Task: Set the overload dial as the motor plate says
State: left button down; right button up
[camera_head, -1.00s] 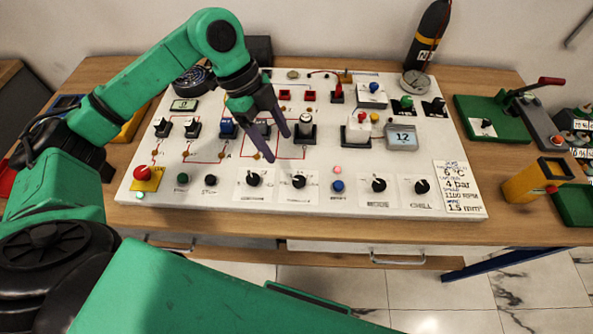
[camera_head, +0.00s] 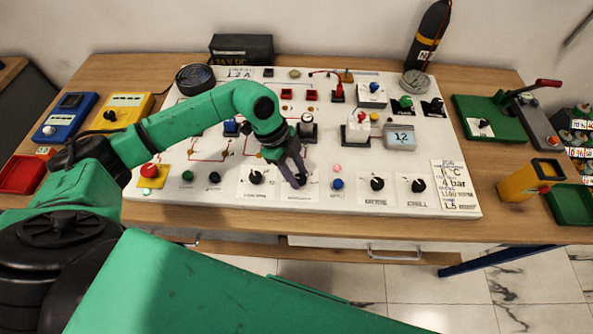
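The white panel (camera_head: 225,214) carries several black dials along its front edge. A left dial (camera_head: 256,177) and two right dials (camera_head: 377,184) (camera_head: 418,186) are in plain view on white scale plates. My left gripper (camera_head: 297,182) points down at the dial between them, on its own scale plate (camera_head: 299,195); the fingers largely hide that knob. I cannot tell whether they touch or grip it. The dial labels are too small to read, so I cannot tell which is the overload dial. My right gripper is out of view.
A red mushroom button (camera_head: 149,170) sits at the panel's left front corner. A grey display (camera_head: 400,137) and switch blocks stand behind the dials. A yellow block (camera_head: 530,179) and a green press (camera_head: 492,119) stand to the right, a black cylinder (camera_head: 429,37) behind.

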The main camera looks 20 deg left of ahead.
pick_arm(q)
jog(key=shift+m, duration=0.5)
jog(key=m, duration=0.1)
jog(key=m+g+b, duration=0.1)
jog(key=m+b, duration=0.1)
jog(key=shift+w+d+g+y, duration=0.1)
jog(key=shift+w+g+y, duration=0.15)
jog(key=shift+g+y, duration=0.05)
jog(key=shift+w+d+m+g+y+b, duration=0.1)
jog(key=shift+m+g+y+b, duration=0.2)
jog(key=shift+m, duration=0.65)
jog(key=shift+m+g+y+b, duration=0.1)
jog(key=shift+m+g+b, duration=0.2)
jog(key=shift+m, duration=0.65)
jog(key=shift+c, duration=2.2)
grip_release()
